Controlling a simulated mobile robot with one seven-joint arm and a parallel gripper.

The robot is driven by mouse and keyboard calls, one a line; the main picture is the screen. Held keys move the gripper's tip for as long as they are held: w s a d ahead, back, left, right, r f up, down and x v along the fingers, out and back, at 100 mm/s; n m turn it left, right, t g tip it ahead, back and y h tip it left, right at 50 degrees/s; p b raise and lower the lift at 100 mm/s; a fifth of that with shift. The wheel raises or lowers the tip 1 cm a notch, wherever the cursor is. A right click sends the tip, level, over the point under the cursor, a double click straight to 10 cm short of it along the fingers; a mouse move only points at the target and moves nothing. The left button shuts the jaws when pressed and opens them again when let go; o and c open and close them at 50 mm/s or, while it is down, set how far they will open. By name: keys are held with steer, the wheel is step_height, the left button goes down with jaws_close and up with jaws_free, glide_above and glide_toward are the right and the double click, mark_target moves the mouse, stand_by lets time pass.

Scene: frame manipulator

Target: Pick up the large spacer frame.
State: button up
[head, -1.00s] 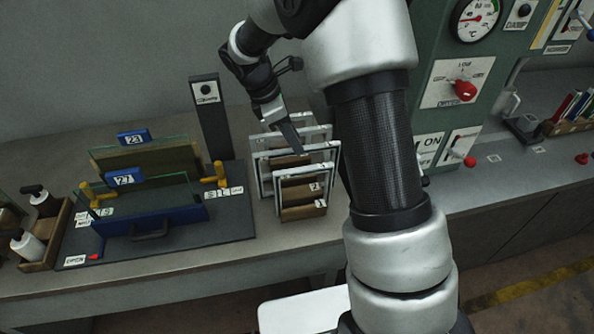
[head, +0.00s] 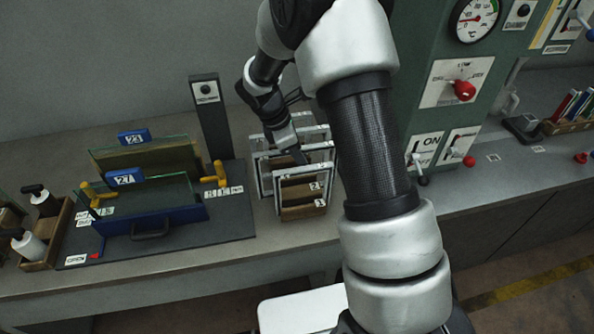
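Several light grey, open spacer frames stand upright one behind another in a brown wooden rack (head: 302,212) on the bench, left of my arm. The front frame (head: 277,190) is smaller, and the frame behind it (head: 258,178) is wider and taller. A third frame (head: 322,130) shows at the back, partly covered by my gripper. My gripper (head: 302,157) points down at the top bars of the frames, near the middle of the wider frame. Its fingers are small and dark here, so I cannot tell whether they are apart or touching a bar.
Left of the rack a dark board (head: 235,225) carries glass panes tagged 23 and 27, yellow clamps and a blue holder (head: 180,216). A black post (head: 210,120) stands behind it. A green control panel (head: 440,95) is to the right. Bottles sit far left.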

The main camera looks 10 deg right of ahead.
steer(key=shift+f, duration=0.2)
stand_by(0.3)
jaws_close()
